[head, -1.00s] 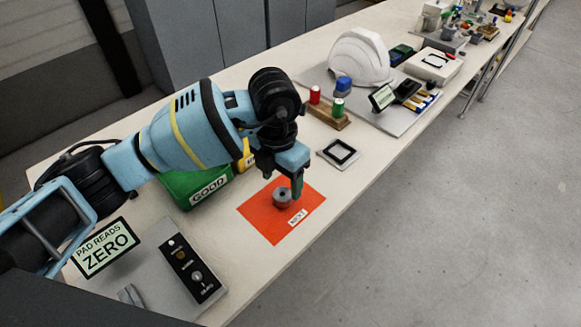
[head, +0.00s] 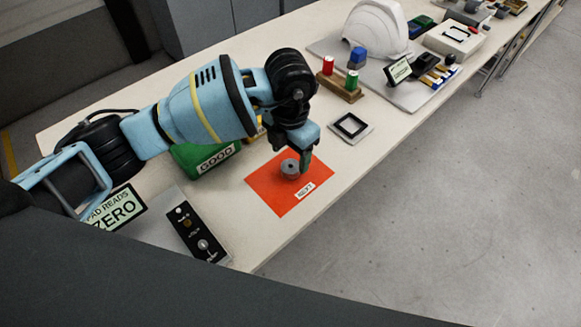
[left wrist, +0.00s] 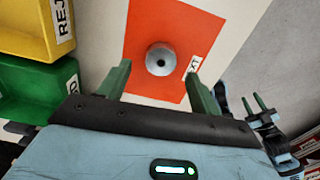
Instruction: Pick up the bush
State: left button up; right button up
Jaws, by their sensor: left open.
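The bush (head: 289,168) is a small grey cylinder with a flange and a dark centre hole. It stands on the orange mat (head: 278,200) marked NEXT. In the left wrist view the bush (left wrist: 159,61) shows from above, framed between and just beyond my left fingertips. My left gripper (head: 303,158) points down over the mat, with a green finger beside the bush in the head view. Its two fingers (left wrist: 160,78) are apart with nothing held. My right gripper (left wrist: 254,103) shows small at the right of the left wrist view, its fingers apart and empty.
A green GOOD bin (head: 205,160) and a yellow reject bin (left wrist: 32,30) stand beside the mat. A black-framed square pad (head: 351,125), a wooden rack (head: 340,88) with red and green pieces, and a white helmet shell (head: 376,32) lie farther along. A control panel (head: 195,232) is nearer.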

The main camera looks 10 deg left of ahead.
aim_at(291, 162)
pick_arm(q)
notch_tip(291, 162, down, 4)
jog(key=shift+d+r, duration=0.1)
jog(key=c, duration=0.9)
jog(key=shift+r, duration=0.1)
jog(key=shift+w+r, duration=0.1)
jog(key=shift+r, duration=0.5)
notch_tip(291, 162, up, 2)
jog(key=shift+r, duration=0.2)
jog(key=shift+s+d+r+b, duration=0.25)
jog(key=shift+s+d, duration=0.6)
jog(key=shift+d, duration=1.7)
jog(key=shift+s+d+r+b, duration=0.15)
jog(key=shift+s+d+b, duration=0.5)
jog(key=shift+d, duration=1.9)
jog(key=shift+s+d+r+b, duration=0.15)
jog(key=shift+s+d, duration=0.9)
jog(key=shift+d, duration=1.5)
jog(key=shift+r, duration=0.1)
